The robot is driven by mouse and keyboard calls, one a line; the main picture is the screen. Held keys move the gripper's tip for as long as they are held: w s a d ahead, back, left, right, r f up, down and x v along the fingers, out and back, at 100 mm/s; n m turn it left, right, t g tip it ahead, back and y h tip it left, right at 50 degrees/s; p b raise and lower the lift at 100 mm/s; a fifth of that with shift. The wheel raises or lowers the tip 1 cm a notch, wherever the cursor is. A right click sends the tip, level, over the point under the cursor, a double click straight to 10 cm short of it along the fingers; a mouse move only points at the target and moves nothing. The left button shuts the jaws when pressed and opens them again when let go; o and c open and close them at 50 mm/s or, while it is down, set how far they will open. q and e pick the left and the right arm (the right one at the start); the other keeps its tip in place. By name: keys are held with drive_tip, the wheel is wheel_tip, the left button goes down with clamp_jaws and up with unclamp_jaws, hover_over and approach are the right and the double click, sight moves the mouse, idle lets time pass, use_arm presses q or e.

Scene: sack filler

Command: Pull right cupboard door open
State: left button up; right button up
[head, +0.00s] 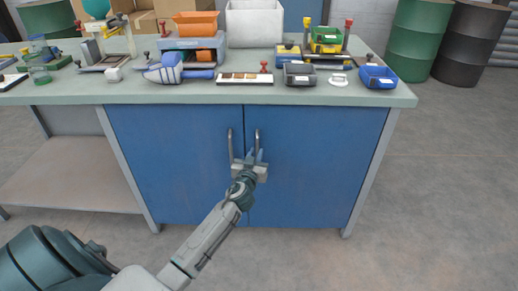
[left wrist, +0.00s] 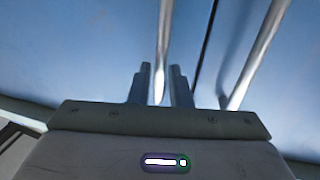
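The blue right cupboard door (head: 315,165) looks shut, flush beside the left door (head: 175,160). Its upright metal handle (head: 257,141) stands close to the seam between the doors. My left gripper (head: 256,158) is at the lower part of this handle. In the left wrist view, my left gripper (left wrist: 160,88) has its two fingers apart, with a handle bar (left wrist: 163,45) between them and narrow gaps beside it. Whether the fingers touch the bar cannot be told. My right gripper is not in view.
The left door's handle (head: 230,146) stands close beside my gripper; a second bar (left wrist: 256,55) shows in the wrist view. The worktop (head: 330,96) above carries bins and tools. An open shelf (head: 75,175) is at left. The floor (head: 440,200) at right is clear.

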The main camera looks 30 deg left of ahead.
sight(257, 150)
use_arm(q)
drive_tip(key=shift+x, duration=1.65)
clamp_jaws()
drive_tip(key=shift+s, duration=0.1)
